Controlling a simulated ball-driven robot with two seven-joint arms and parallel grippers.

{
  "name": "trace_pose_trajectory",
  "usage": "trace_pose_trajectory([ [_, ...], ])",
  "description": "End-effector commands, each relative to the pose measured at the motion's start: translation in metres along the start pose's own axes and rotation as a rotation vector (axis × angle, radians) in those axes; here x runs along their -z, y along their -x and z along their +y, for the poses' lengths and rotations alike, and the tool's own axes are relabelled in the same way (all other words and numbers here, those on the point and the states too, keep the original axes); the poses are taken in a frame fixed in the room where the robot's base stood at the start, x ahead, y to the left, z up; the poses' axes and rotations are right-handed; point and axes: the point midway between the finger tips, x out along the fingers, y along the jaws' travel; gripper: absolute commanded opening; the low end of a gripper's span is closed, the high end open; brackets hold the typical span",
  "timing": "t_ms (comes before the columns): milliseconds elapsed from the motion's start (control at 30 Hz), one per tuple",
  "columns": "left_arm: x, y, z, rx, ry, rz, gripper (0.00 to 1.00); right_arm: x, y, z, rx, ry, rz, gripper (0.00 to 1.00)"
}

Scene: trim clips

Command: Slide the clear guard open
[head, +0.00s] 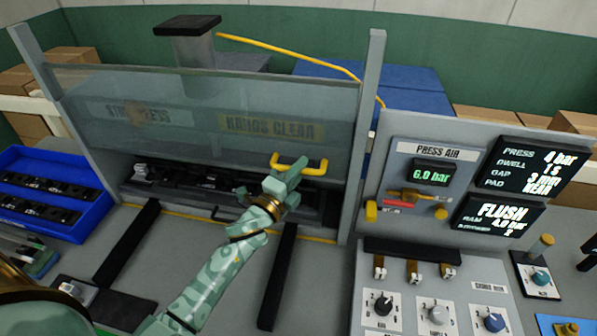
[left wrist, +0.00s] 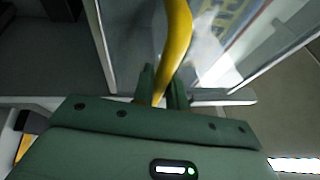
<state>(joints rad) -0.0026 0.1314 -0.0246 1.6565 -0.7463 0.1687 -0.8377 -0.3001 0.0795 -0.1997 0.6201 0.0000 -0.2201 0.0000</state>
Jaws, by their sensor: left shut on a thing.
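The clear guard (head: 200,110) is a see-through panel between two grey posts, with a "HANDS CLEAR" label on it. It sits raised, with a gap below its lower edge where dark parts show. Its yellow handle (head: 314,165) is at the lower right of the panel. My left gripper (head: 285,178) is at the handle's left part and is shut on it. In the left wrist view the yellow handle (left wrist: 176,40) runs down between the two green fingers (left wrist: 164,90). My right gripper is not in view.
A blue tray (head: 95,222) with dark clips stands at the left. A control panel with a gauge (head: 432,173), screens (head: 505,216) and knobs (head: 437,312) is at the right. Two black rails (head: 279,275) lie on the bench before the guard. A yellow hose (head: 290,57) runs behind.

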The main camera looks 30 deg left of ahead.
Motion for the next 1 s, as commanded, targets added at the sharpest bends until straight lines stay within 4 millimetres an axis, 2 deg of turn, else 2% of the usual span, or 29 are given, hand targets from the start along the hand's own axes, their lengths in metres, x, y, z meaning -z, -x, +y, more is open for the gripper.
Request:
trace_pose_trajectory([
  [67,-0.001,-0.001,-0.005,0.002,0.0,0.0,0.0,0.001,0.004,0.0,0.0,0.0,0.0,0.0],
  [400,0.0,-0.001,-0.004,0.001,0.001,0.0,0.0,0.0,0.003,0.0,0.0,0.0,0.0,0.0],
  [433,0.0,-0.001,-0.004,0.001,0.001,0.0,0.2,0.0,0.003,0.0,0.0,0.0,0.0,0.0],
  [500,0.0,-0.001,-0.004,0.0,0.001,0.0,0.36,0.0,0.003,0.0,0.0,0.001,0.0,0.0],
  [833,0.0,0.003,-0.003,-0.002,0.0,0.0,0.36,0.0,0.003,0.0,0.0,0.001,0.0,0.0],
  [1000,0.0,0.029,-0.001,-0.004,0.001,0.0,0.36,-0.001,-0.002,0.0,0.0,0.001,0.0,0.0],
])
